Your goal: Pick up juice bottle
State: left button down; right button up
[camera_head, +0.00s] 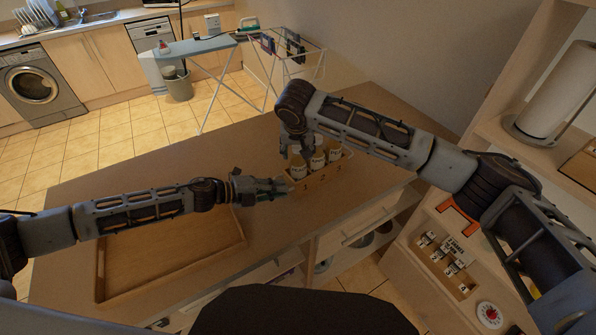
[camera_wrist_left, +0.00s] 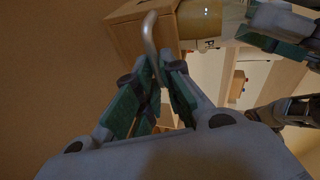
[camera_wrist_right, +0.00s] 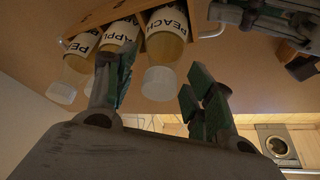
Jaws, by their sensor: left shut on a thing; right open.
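A small wooden crate (camera_head: 322,179) on the counter holds a row of juice bottles with white labels and pale caps. In the right wrist view a bottle labelled PEACH (camera_wrist_right: 165,48) shows beside an APPLE bottle (camera_wrist_right: 118,35) and another PEACH bottle (camera_wrist_right: 80,60). My right gripper (camera_wrist_right: 155,95) is open above the crate, and the nearer PEACH bottle's cap appears between its fingers. It also shows in the head view (camera_head: 296,148). My left gripper (camera_head: 284,187) is at the crate's left end. In the left wrist view it is shut on the crate's metal handle (camera_wrist_left: 150,38).
An empty wooden tray (camera_head: 238,242) lies on the counter at left. On the right, a shelf holds a paper towel roll (camera_head: 561,90), with a compartment of small labelled items (camera_head: 455,252) below. An ironing board (camera_head: 196,46) and drying rack stand behind the counter.

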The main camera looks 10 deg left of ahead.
dwell(0.3)
grip_shut()
dwell(0.4)
